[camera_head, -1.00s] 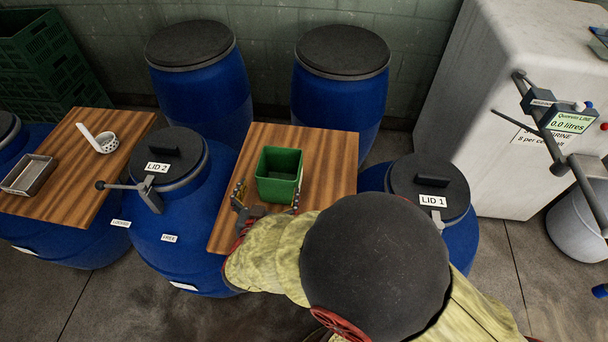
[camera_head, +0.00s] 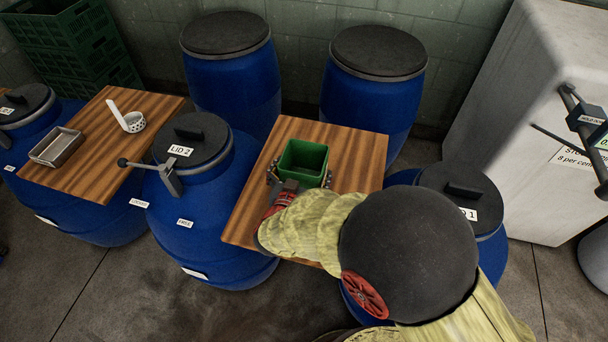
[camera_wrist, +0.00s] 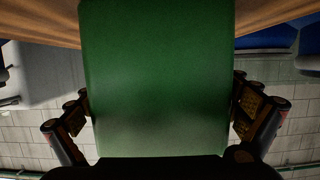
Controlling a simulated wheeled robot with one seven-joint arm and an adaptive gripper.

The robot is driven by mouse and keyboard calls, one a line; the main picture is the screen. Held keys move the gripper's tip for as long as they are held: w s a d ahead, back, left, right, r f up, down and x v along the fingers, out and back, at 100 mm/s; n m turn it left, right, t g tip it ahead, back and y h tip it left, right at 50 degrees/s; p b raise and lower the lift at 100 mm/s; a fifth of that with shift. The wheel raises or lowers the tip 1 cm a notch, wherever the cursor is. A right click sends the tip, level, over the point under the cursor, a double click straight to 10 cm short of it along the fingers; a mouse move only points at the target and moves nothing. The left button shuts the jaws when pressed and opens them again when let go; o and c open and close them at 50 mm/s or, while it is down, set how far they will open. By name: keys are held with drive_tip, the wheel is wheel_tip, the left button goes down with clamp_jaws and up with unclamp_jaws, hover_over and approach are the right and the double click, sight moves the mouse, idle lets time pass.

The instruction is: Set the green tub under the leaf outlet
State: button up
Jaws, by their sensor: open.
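The green tub (camera_head: 303,160) is a small open-topped square tub, upright on the middle wooden board (camera_head: 358,170). It looks empty. In the wrist view the tub (camera_wrist: 158,80) fills the middle of the picture. My gripper (camera_head: 299,178) is at the near side of the tub, with a finger on its left and a finger on its right. In the wrist view the open fingers (camera_wrist: 160,115) stand on both sides of the tub, and narrow gaps show there. My arm hides the near part of the board. I cannot make out a leaf outlet.
Blue barrels stand on both sides, one with LID 2 (camera_head: 191,142) and a side handle, another with a partly hidden lid (camera_head: 462,196). Two barrels stand behind. A left board (camera_head: 95,160) holds a metal tray (camera_head: 56,147) and a white ladle (camera_head: 131,121). A white machine (camera_head: 515,120) is at right.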

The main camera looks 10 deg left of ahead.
drive_tip(key=shift+c, duration=0.8)
drive_tip(key=c, duration=0.9)
drive_tip(key=shift+c, duration=0.6)
drive_tip(key=shift+r, duration=0.2)
